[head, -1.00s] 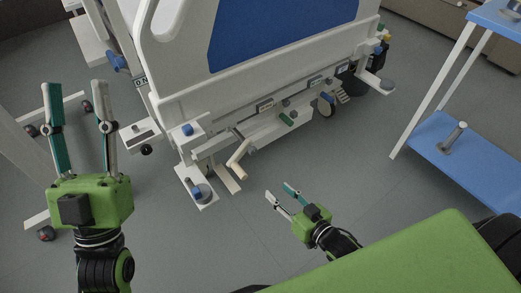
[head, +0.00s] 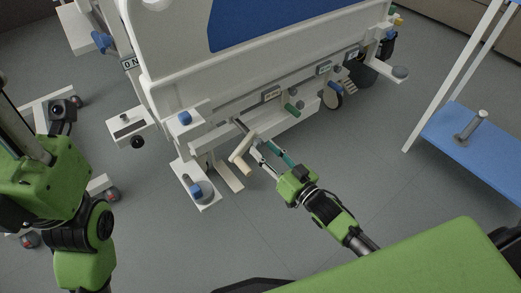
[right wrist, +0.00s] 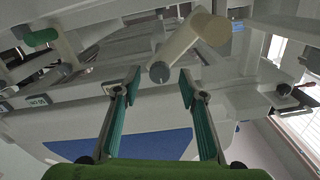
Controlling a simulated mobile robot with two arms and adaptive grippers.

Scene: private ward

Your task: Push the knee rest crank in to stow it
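A crank with a cream handle (head: 240,158) sticks out from the lower end of the white bed; I cannot read a label that names it as the knee rest crank. My right gripper (head: 264,150) is just right of this handle, fingers apart. In the right wrist view, the cream crank (right wrist: 182,46) shows beyond and between the fingertips of my open right gripper (right wrist: 159,88). I see no clear contact. A green-handled crank (head: 291,110) sits further right on the bed end. My left gripper (head: 40,185) is at the left edge; its fingertips are not clearly visible.
The bed's white end panel (head: 180,65) rises above the cranks. A foot bracket with a blue knob (head: 196,190) stands below left of the cream crank. A blue-shelved trolley (head: 480,150) stands at right. The floor (head: 360,170) between is clear.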

